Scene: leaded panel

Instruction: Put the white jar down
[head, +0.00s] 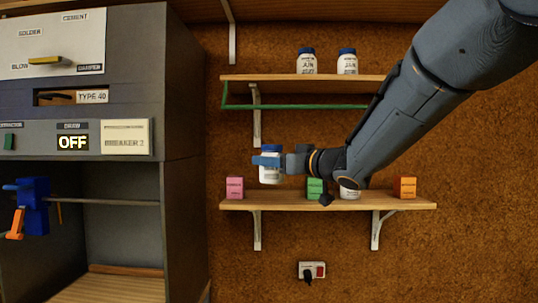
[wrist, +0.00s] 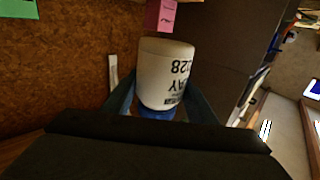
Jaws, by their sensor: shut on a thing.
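My gripper (head: 268,161) is shut on a white jar (head: 270,174) with a blue lid. The jar is upright in the head view, its base a little above the level of the lower shelf (head: 285,205), between the pink box and the green box. How far in front of the shelf it is, I cannot tell. In the wrist view the jar (wrist: 165,72) appears upside down between the fingers, with dark print on its label, partly reading "AY" and "28".
The lower shelf holds a pink box (head: 235,188), a green box (head: 315,187), an orange box (head: 405,187) and another white jar (head: 350,193), partly hidden by my arm. Two blue-lidded jars (head: 306,63) (head: 347,63) stand on the upper shelf, with a green rail below. A grey cabinet (head: 185,90) stands left.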

